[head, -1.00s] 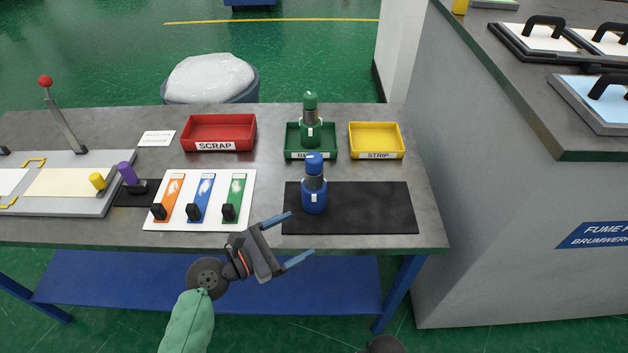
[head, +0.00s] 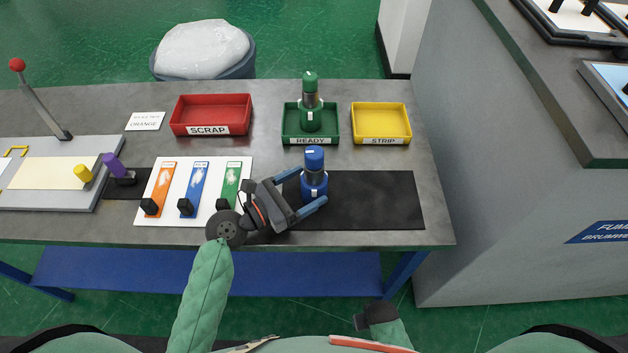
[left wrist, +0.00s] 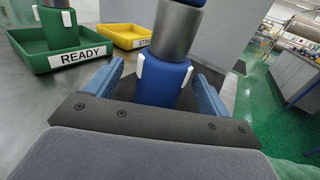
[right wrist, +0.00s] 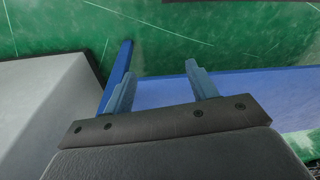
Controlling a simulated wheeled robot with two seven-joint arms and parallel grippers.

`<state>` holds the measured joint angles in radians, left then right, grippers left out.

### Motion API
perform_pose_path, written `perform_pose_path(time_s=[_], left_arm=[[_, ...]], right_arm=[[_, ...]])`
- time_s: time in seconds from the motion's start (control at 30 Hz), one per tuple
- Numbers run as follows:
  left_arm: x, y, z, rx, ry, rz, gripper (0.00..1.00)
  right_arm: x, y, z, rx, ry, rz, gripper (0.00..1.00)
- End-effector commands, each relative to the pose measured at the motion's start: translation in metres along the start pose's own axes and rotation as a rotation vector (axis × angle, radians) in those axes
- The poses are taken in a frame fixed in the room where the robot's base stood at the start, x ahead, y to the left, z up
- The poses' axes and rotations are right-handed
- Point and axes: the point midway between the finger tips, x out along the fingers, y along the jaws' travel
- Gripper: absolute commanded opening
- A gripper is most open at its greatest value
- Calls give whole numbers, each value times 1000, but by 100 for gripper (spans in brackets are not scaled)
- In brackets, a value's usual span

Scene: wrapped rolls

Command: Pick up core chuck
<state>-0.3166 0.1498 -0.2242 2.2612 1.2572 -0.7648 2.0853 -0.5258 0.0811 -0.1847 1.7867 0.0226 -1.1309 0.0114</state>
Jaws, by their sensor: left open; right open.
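A blue core chuck (head: 314,184) with a grey metal neck and blue top stands upright on the black mat (head: 380,200). My left gripper (head: 301,190) is open, with one finger on each side of the blue chuck; in the left wrist view the chuck's blue body (left wrist: 163,82) shows between the fingers. I cannot tell whether they touch it. A similar green chuck (head: 310,115) stands upright in the green READY tray (head: 310,140). My right gripper (right wrist: 160,72) is open and empty, low in front of the table.
A red SCRAP tray (head: 211,113) and a yellow STRIP tray (head: 381,122) stand at the back. A white board (head: 166,216) with orange, blue and green strips lies left of the mat. A lever fixture (head: 62,205) is at far left, a grey cabinet (head: 500,230) at right.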

Motion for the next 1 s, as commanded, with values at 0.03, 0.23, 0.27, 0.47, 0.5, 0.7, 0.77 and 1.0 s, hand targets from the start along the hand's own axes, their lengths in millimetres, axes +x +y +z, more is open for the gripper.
perform_pose_path(time_s=[0.03, 0.23, 0.27, 0.47, 0.5, 0.7, 0.77, 1.0], left_arm=[[5, 0, 4, -1, -2, 0, 81], [24, -2, 5, 0, -2, 0, 81], [28, -2, 4, 0, -2, 0, 81], [43, -2, 2, -1, -1, -1, 81], [44, -2, 2, -1, -1, -1, 81], [44, -2, 1, 0, 0, -1, 81], [44, -2, 1, 0, 0, -1, 75], [44, -2, 1, 0, 0, -1, 28]], right_arm=[[6, 2, 5, 0, -4, 2, 57], [36, 8, 20, -1, -3, 9, 57], [39, 9, 19, -2, 0, 10, 57], [54, 12, 23, -4, 9, 15, 57], [56, 12, 23, -5, 10, 15, 57], [56, 12, 23, -5, 11, 16, 57], [56, 12, 23, -5, 11, 16, 57], [56, 12, 23, -5, 11, 15, 57]])
